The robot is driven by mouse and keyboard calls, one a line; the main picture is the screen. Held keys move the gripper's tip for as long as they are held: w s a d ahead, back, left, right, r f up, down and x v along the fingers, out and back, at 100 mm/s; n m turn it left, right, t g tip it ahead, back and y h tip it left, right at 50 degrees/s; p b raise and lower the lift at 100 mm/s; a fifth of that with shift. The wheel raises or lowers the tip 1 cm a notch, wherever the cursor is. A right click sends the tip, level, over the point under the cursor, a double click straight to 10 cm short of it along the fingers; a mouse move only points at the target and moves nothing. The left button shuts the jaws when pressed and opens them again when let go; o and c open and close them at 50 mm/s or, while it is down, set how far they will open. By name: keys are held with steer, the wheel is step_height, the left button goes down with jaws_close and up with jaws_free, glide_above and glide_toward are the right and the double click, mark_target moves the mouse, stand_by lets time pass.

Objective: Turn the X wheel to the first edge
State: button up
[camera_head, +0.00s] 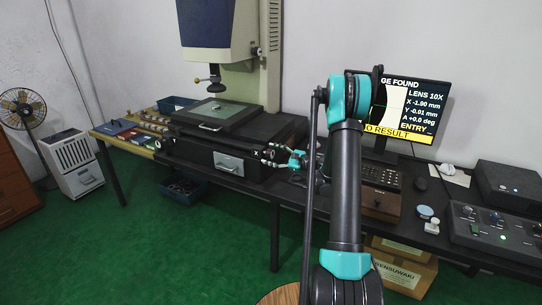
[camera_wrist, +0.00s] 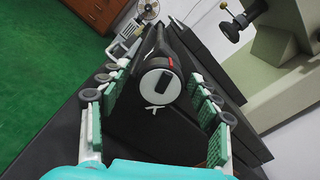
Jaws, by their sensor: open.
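The X wheel (camera_wrist: 161,82) is a dark knob with a pale round face and a black bar across it, with a red mark at its edge. In the head view, an X mark (camera_head: 256,153) shows at the front right of the measuring stage (camera_head: 203,118), just left of my gripper (camera_head: 272,155). In the wrist view my gripper (camera_wrist: 155,80) is open, with green-padded fingers on both sides of the wheel and gaps visible. The monitor (camera_head: 420,104) reads X -1.90 mm, Y -0.01 mm, A +0.0 deg, partly hidden by my arm.
The projector head (camera_head: 218,30) hangs above the stage. A brown keypad box (camera_head: 381,204) and a control box with knobs (camera_head: 490,232) stand right on the black bench. A fan (camera_head: 22,108) is far left.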

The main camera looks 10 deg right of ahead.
steer(key=v, duration=1.2)
